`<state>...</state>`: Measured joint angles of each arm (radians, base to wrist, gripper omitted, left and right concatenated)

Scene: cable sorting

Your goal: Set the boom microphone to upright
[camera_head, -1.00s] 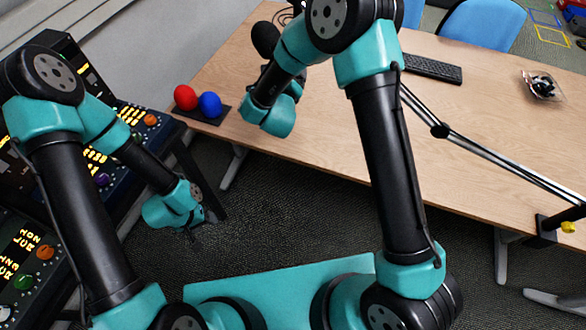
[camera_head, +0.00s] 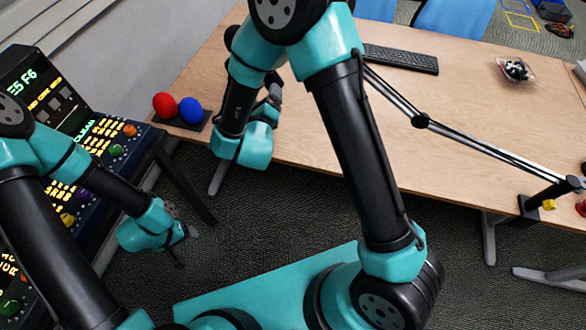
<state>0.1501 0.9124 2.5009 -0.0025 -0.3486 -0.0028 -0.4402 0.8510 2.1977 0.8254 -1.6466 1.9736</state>
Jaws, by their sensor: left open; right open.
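The boom microphone's two-part arm runs from a clamp (camera_head: 532,205) at the table's front right edge to a black elbow joint (camera_head: 420,121). From there it runs up and left behind my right arm. My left gripper (camera_head: 184,252) is open and empty, low over the floor beside the console.
A red ball (camera_head: 165,105) and a blue ball (camera_head: 190,110) sit on a dark base at the table's left edge. A lit console (camera_head: 80,150) stands at left. A keyboard (camera_head: 400,58) and a small clear tray (camera_head: 515,70) lie on the table. The table's middle is clear.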

